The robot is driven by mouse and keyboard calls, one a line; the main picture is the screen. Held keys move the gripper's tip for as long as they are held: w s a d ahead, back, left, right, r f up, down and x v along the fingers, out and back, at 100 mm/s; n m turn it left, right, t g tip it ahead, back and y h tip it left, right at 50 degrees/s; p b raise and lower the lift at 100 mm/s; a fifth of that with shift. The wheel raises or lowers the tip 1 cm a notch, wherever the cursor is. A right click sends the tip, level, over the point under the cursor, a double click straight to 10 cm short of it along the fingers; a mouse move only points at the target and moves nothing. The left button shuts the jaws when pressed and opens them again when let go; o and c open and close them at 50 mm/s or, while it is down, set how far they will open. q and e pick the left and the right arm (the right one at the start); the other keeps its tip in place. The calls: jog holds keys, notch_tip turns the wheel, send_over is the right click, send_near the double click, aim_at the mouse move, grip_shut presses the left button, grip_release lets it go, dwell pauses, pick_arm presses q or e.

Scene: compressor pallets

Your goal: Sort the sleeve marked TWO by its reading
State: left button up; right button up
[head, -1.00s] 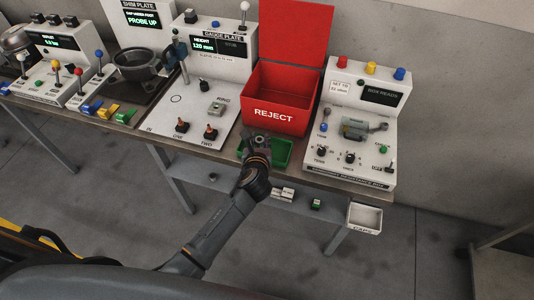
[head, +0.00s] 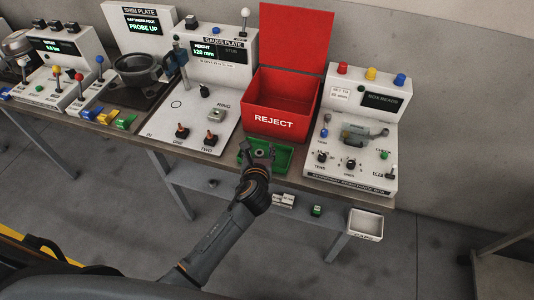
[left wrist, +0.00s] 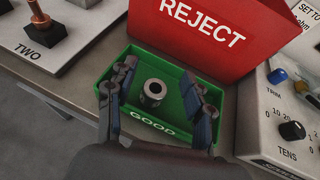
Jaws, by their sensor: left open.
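A grey metal sleeve (left wrist: 153,93) with a dark bore stands in the green tray marked GOOD (left wrist: 152,124), near its middle. No mark is legible on the sleeve. My left gripper (left wrist: 160,88) is open, one finger on each side of the sleeve, with visible gaps. In the head view this gripper (head: 259,149) is over the green tray (head: 285,158). The TWO post (head: 211,137) on the gauge plate has a copper-coloured pin and no sleeve around it. The gauge display (head: 205,49) reads HEIGHT, about 120 mm. My right gripper is not in view.
The red REJECT bin (head: 273,121) stands open right behind the tray. The white resistance box (head: 352,160) is close on the right, with knobs and switches. The gauge plate (head: 190,110) is on the left. A small white caps tray (head: 365,223) hangs at the front right.

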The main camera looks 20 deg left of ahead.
pick_arm(q)
jog(key=v, duration=1)
jog(key=s+a+f+n+g+h, duration=0.15)
jog(key=s+f+n, duration=0.35)
jog(key=f, duration=0.6)
jog(key=s+f+n+g, duration=0.3)
jog(key=s+f+n, duration=0.15)
jog(key=f, duration=0.65)
jog(key=s+a+f+n+g+h, duration=0.1)
jog(key=s+f+n+g, duration=0.3)
jog(key=f, duration=0.7)
jog(key=s+a+f+n+g, duration=0.1)
jog(key=s+f+n, duration=0.3)
jog(key=s, duration=0.5)
jog(key=s+a+f+n+g, duration=0.1)
jog(key=s+a+f+n, duration=0.2)
jog(key=s+n, duration=0.4)
jog(key=s+a+f+n+g, duration=0.1)
jog(key=s+a+f+n, duration=0.1)
jog(key=s+f+n, duration=0.4)
jog(key=s, duration=0.4)
jog(key=shift+s+a, duration=0.2)
jog(key=shift+s, duration=0.2)
jog(key=shift+f+n+g+h, duration=0.15)
jog(key=shift+n+g+h, duration=0.1)
